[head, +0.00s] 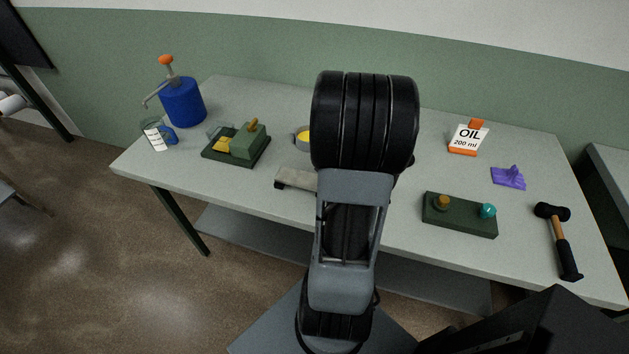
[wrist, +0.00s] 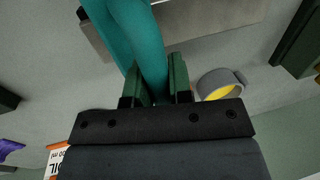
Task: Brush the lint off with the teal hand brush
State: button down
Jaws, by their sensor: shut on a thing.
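In the wrist view my gripper (wrist: 155,68) is shut on the teal hand brush (wrist: 140,32), with a dark green finger on each side of it. The brush runs up out of the top of the picture, so its far end is cut off. A beige-grey bar (wrist: 215,20) lies beyond the brush; it also shows in the head view (head: 295,179), partly behind my arm. I cannot tell whether the brush touches the bar. In the head view my arm hides the gripper and brush. I can make out no lint in either view.
A grey ring-shaped dish with yellow inside (wrist: 220,86) is near the gripper.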

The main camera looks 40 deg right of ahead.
dwell(0.3)
jog(key=shift+w+a, duration=0.4)
jog(key=shift+w, duration=0.35)
jog(key=shift+w+a, duration=0.35)
jog(key=shift+w, duration=0.4)
jog(key=shift+w+a, duration=0.4)
jog(key=shift+w, duration=0.35)
jog(key=shift+w+a+p, duration=0.2)
jog(key=shift+w+a, duration=0.2)
jog(key=shift+w, duration=0.35)
jog(key=shift+w+a+p, duration=0.2)
jog(key=shift+w+a, duration=0.2)
jog(key=shift+w, duration=0.3)
jog(key=shift+w+a+p, duration=0.2)
jog(key=shift+w+a, duration=0.2)
jog(key=shift+w, duration=0.35)
jog(key=shift+w, duration=0.15)
jog(key=shift+w+a+f, duration=0.1)
jog(key=shift+w+a, duration=0.45)
jog(key=shift+w, duration=0.4)
jog(key=shift+w+a, duration=0.55)
jog(key=shift+w, duration=0.35)
jog(key=shift+s, duration=0.1)
